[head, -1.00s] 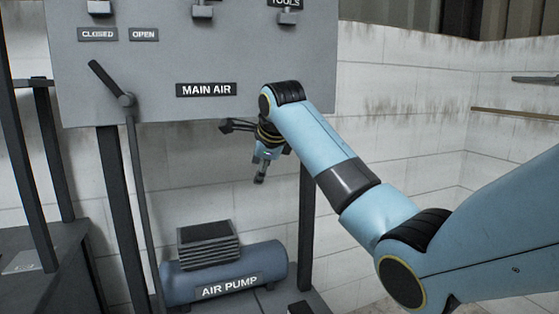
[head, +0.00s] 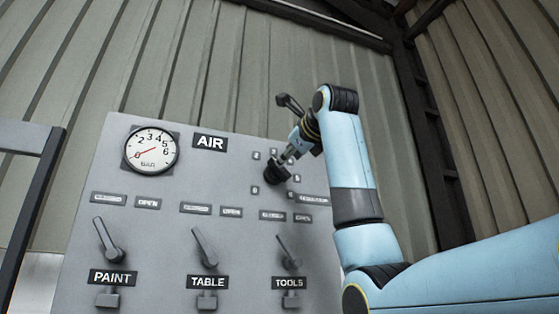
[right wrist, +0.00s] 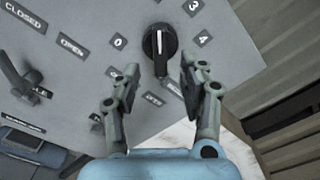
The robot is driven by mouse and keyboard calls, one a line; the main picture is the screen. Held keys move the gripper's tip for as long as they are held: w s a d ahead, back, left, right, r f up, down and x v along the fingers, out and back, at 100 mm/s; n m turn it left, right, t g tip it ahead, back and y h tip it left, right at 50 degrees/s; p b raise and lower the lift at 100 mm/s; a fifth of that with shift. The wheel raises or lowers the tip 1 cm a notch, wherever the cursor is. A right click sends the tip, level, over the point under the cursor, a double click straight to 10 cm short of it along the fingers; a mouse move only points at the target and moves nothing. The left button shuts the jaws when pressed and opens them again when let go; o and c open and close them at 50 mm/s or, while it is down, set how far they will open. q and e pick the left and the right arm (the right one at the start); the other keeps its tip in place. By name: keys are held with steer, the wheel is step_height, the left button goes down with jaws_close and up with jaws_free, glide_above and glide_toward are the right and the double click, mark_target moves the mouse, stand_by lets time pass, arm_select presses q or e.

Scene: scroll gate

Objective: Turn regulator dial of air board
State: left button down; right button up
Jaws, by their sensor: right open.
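The grey air board (head: 185,240) fills the lower middle of the head view, with the AIR label at its top. The black regulator dial (head: 278,172) is at its upper right, with small number plates around it. In the right wrist view the dial (right wrist: 160,48) has a white pointer line and sits just beyond the fingertips. My right gripper (right wrist: 160,80) is open, its two fingers spread on either side below the dial. In the head view my right gripper (head: 288,158) reaches the dial from above right; whether it touches is unclear. My left gripper is not in view.
A round pressure gauge (head: 151,150) is at the board's upper left, its red needle pointing low left. Valve levers for PAINT (head: 110,240), TABLE (head: 205,247) and TOOLS (head: 289,251) stick out below. Corrugated wall panels (head: 230,60) rise behind the board.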

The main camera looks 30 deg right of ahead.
mark_target(279, 170)
steer(key=p+x, duration=0.2)
steer(key=x, duration=0.5)
steer(key=shift+p, duration=0.4)
steer(key=shift+s, duration=0.1)
steer(key=shift+c, duration=0.2)
steer(key=shift+a, duration=0.1)
jaws_close()
